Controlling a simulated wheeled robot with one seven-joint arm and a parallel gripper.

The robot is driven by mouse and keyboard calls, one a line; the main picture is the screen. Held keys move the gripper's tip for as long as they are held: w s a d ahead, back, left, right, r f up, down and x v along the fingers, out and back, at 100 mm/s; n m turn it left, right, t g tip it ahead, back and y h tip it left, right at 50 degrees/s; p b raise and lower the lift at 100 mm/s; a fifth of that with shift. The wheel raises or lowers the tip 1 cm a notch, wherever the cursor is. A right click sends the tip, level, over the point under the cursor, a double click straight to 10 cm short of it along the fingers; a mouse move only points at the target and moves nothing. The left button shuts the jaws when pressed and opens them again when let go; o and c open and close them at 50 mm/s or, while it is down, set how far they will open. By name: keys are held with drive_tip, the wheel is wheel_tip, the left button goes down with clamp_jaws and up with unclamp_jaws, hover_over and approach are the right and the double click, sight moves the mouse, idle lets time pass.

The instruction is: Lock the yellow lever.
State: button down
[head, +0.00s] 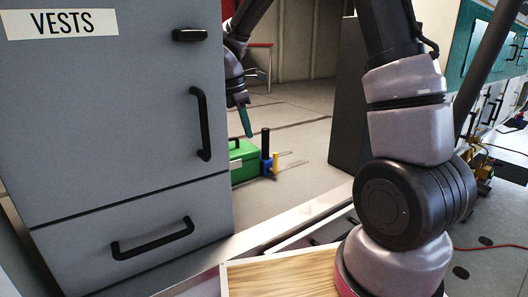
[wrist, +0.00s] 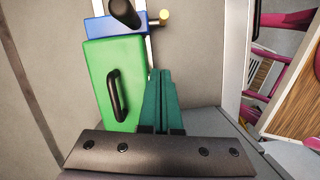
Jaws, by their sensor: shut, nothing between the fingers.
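In the wrist view the yellow lever (wrist: 164,15) shows at the top, at the right end of the blue block (wrist: 103,26). A thicker black post (head: 265,141) stands on the block. My gripper (head: 247,134) has teal fingers pointing down and is above the floor near a green box. In the wrist view my gripper (wrist: 160,73) is shut and empty, apart from the yellow lever, with its tips beside the green box's right edge.
The green box (wrist: 103,70) with a black handle (wrist: 115,93) adjoins the blue block. A grey VESTS cabinet (head: 120,110) stands close on the left and partly hides the green box in the head view. A dark panel (head: 347,95) stands right of the open floor.

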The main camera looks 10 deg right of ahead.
drive_tip(key=x, duration=1)
drive_tip(key=shift+s+d+f, duration=0.1)
drive_tip(key=shift+f, duration=0.1)
drive_tip(key=shift+w+d+r, duration=0.1)
drive_tip(key=shift+w+d, duration=0.1)
drive_tip(key=shift+d, duration=0.75)
drive_tip(key=shift+w+d+r, duration=0.15)
drive_tip(key=shift+w+d, duration=0.1)
drive_tip(key=shift+d, duration=0.7)
drive_tip(key=shift+w+d+y, duration=0.1)
drive_tip(key=shift+d+y, duration=0.15)
drive_tip(key=shift+y, duration=0.05)
